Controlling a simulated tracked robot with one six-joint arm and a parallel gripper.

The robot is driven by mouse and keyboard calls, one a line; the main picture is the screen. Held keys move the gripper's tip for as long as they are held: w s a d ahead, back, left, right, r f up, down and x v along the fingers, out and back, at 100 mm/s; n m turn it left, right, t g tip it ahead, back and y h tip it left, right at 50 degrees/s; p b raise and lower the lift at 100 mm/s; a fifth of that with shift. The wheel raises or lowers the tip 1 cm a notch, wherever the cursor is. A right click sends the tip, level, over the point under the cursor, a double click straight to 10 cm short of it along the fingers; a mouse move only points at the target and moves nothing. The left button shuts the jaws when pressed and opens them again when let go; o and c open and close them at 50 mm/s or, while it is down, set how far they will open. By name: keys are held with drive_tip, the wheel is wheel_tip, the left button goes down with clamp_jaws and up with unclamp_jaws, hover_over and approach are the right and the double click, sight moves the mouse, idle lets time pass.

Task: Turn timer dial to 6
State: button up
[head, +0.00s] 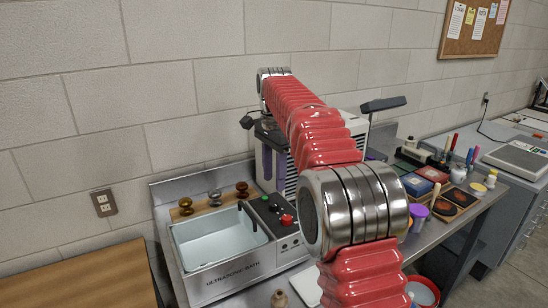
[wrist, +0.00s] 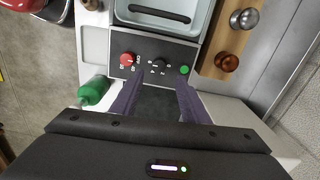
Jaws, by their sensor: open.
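The ultrasonic bath (head: 232,278) has a dark control panel (head: 262,212) at its right. In the wrist view the panel (wrist: 185,52) carries a red knob (wrist: 127,59), a black knob (wrist: 158,65) and a green button (wrist: 184,70). Small marks surround both knobs; I cannot read them or tell which is the timer dial. The red knob (head: 287,220) also shows in the head view. My gripper (head: 274,183) is open and empty, its purple fingers pointing down above the panel's far end. In the wrist view my gripper (wrist: 159,82) has its fingertips either side of the black knob's line, apparently apart from it.
Bronze and silver knobs stand on a wooden strip (head: 228,198) behind the bath. A white vented case (head: 264,160) is behind my gripper. The bench's right side is crowded with boxes and jars.

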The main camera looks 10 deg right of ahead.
drive_tip(key=shift+r, duration=2.95)
